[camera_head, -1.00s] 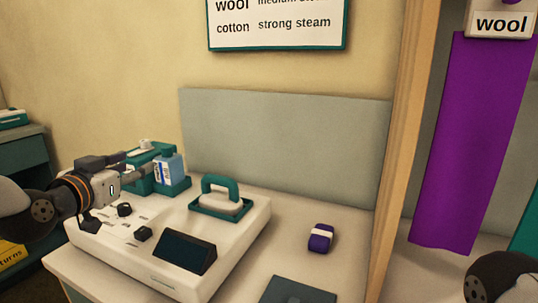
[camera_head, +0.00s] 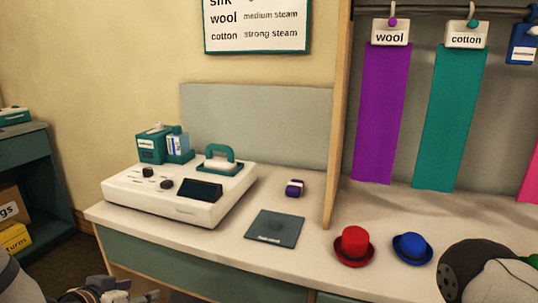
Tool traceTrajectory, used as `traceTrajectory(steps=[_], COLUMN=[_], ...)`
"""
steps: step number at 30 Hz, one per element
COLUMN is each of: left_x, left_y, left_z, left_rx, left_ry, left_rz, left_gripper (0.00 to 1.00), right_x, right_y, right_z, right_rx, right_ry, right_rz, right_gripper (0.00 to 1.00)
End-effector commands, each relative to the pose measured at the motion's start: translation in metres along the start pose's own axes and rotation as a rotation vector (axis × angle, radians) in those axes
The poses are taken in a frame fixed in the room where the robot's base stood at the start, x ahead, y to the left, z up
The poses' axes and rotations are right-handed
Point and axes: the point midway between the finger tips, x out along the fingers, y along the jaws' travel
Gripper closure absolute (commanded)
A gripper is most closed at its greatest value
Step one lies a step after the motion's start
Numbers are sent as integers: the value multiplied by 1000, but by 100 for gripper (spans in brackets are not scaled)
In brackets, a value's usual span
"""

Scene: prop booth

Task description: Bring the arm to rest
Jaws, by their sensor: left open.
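My left gripper (camera_head: 122,294) is low at the bottom left, in front of the counter and below its top. It is cut by the picture's lower edge. It looks open and holds nothing that I can see. A grey and black part of my right arm (camera_head: 490,272) shows at the bottom right. Its gripper is out of view.
The counter (camera_head: 150,231) holds a white steam console (camera_head: 125,188), a green-handled iron (camera_head: 220,160), a purple block (camera_head: 294,188), a dark pad (camera_head: 273,229), a red hat (camera_head: 354,246) and a blue hat (camera_head: 412,248). Purple cloth (camera_head: 380,115) and teal cloth (camera_head: 448,120) hang right.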

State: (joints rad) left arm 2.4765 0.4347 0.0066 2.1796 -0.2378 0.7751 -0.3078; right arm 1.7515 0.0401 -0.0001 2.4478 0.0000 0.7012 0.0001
Motion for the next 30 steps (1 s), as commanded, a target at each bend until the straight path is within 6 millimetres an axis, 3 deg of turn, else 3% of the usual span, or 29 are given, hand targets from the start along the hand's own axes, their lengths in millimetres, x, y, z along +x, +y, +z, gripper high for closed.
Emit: traceTrajectory(steps=[1,4,6,9,12,15,18,30], left_x=[-1,-16,-39,-86,-136,-173,-192,-194], left_y=[12,33,46,62,72,78,80,80], left_z=[47,143,207,289,346,378,392,393], left_rx=[-13,-52,-77,-105,-121,-129,-131,-132], left_ry=[-111,-342,-506,-733,-916,-1035,-1091,-1098], left_rz=[10,16,11,-8,-36,-59,-71,-73], left_gripper=[53,53,53,53,53,53,53,53], right_x=[-1,-3,-4,-5,-6,-7,-7,-6], right_y=[0,0,0,0,0,0,0,0], right_z=[0,0,0,-1,-2,-2,-2,-2], right_rx=[0,0,0,0,0,0,0,0], right_ry=[1,3,6,10,14,15,16,15], right_rz=[0,0,0,-1,-1,-1,-1,-1], right_gripper=[60,60,60,60,60,60,60,60])
